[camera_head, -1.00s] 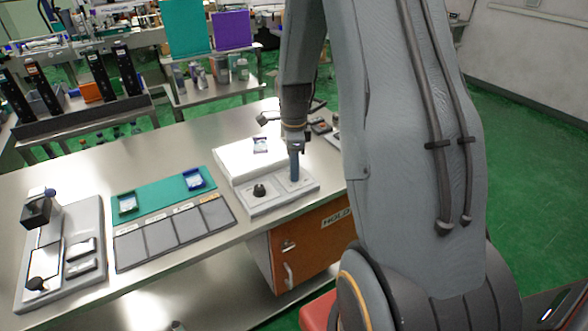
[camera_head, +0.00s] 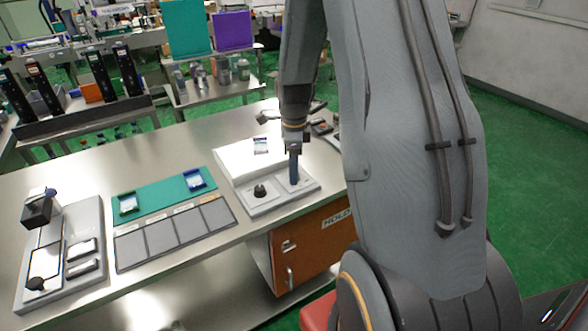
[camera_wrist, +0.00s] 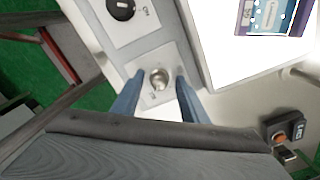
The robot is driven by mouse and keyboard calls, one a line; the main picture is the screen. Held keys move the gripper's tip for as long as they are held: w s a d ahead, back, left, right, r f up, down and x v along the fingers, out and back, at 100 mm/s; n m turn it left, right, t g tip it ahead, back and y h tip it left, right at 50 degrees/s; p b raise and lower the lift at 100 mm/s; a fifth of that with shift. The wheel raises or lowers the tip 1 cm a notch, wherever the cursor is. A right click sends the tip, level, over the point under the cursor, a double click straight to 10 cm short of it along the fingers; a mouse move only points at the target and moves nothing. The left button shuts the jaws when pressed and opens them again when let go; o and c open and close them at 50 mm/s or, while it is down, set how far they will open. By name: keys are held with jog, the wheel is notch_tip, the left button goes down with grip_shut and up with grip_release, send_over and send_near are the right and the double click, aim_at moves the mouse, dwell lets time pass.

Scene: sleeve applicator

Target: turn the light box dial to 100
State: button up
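The light box (camera_head: 237,160) has a bright white top and a pale front panel with two round controls. A black knob (camera_head: 259,191) on the left of the panel also shows at the top of the wrist view (camera_wrist: 120,8), beside small lettering. A silvery round dial (camera_wrist: 160,79) sits on its own plate on the right of the panel; my gripper hides it in the head view. My gripper (camera_wrist: 157,90) is over this dial, with its blue fingers apart on either side. Gaps show between dial and fingers. The dial's markings are too small to read.
A picture card (camera_wrist: 272,14) lies on the lit top. A small device with an orange button (camera_wrist: 284,130) is close by. Left of the box are a green mat (camera_head: 160,195) with blue and green trays, grey pads (camera_head: 165,235), and a grey fixture (camera_head: 75,250).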

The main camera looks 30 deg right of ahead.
jog(key=shift+r+b, duration=1)
jog(key=shift+r, duration=2.9)
